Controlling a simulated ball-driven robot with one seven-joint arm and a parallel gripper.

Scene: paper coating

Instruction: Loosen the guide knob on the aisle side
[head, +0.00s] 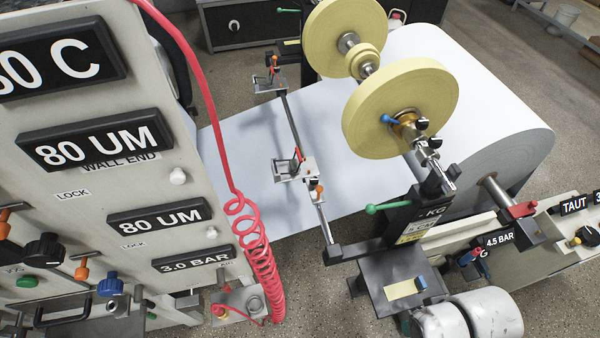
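A thin metal guide bar (296,124) runs across the white paper web (245,150), from the back to the near side. Two small guide brackets sit on it. The near guide bracket (287,168) is at the web's near part, with a small orange-tipped knob (318,188) beside it on the bar. The far guide bracket (268,84) has a similar orange piece (275,62). A "WALL END" label on the left panel is the only visible side marking; no aisle label shows. Whether either knob is tight or loose cannot be told. My gripper is not in view.
A red coiled hose (258,262) hangs left of the bar. Yellow tape rolls (400,108) on a shaft and a green-knobbed lever (372,209) stand to its right. The panel (105,185) fills the left. A dark stand (385,285) is at the bottom.

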